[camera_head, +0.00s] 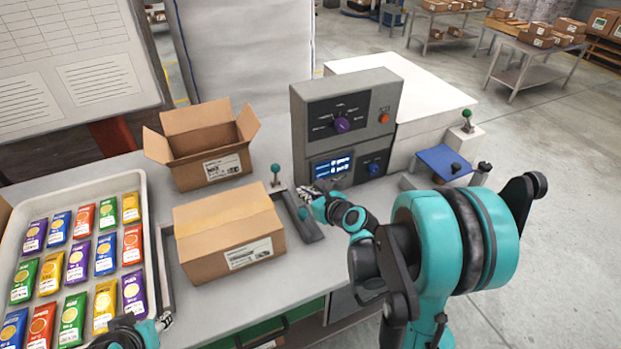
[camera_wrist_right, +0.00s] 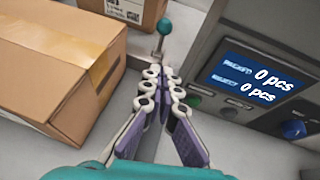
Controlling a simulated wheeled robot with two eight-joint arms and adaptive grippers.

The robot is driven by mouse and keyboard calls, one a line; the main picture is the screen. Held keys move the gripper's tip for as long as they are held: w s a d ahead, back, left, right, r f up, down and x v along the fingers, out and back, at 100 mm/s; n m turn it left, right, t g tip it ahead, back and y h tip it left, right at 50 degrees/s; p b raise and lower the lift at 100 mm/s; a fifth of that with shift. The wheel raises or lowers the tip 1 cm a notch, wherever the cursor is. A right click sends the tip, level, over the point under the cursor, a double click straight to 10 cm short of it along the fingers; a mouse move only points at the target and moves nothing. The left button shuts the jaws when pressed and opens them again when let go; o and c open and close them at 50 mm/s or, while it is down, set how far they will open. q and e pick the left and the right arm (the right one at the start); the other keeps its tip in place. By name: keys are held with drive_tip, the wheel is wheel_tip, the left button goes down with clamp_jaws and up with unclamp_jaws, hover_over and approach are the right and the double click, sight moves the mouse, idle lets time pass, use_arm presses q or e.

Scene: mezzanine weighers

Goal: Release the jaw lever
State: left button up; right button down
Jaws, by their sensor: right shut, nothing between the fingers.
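A lever with a teal ball knob (camera_head: 275,169) stands upright on a small base behind the sealed carton's right corner; it also shows in the right wrist view (camera_wrist_right: 165,26). I take it for the jaw lever. The sealed carton (camera_head: 225,235) lies between two grey jaw bars, the right one (camera_head: 303,217) close to its side. My right gripper (camera_head: 303,191) is shut and empty, in front and to the right of the lever. In the wrist view its fingertips (camera_wrist_right: 164,72) point at the lever's foot, apart from the knob. My left gripper (camera_head: 163,321) shows partly at the bottom left.
A control box (camera_head: 343,115) with a display and knobs stands right behind my right gripper. An open carton (camera_head: 207,150) stands behind the sealed one. A tray (camera_head: 150,215) of colourful packets lies left. Another green-knobbed lever (camera_head: 467,114) stands far right.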

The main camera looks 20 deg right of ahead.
drive_tip(key=shift+s+f, duration=0.1)
drive_tip(key=shift+s, duration=0.2)
use_arm(q)
drive_tip(key=shift+w+d+f, duration=0.1)
drive_tip(key=shift+w+d, duration=0.1)
drive_tip(key=shift+d, duration=0.1)
use_arm(e)
drive_tip(key=shift+s, duration=0.1)
drive_tip(key=b, duration=0.3)
approach(275, 174)
drive_tip(key=shift+f, duration=1)
drive_tip(key=w, duration=0.3)
drive_tip(key=shift+w+a+r, duration=0.2)
drive_tip(key=shift+a+r, duration=0.05)
drive_tip(key=shift+r, duration=0.15)
use_arm(q)
wheel_tip(275, 174, down, 4)
drive_tip(key=shift+r, duration=0.25)
use_arm(e)
drive_tip(key=shift+w+r, duration=0.1)
drive_tip(key=shift+w, duration=0.25)
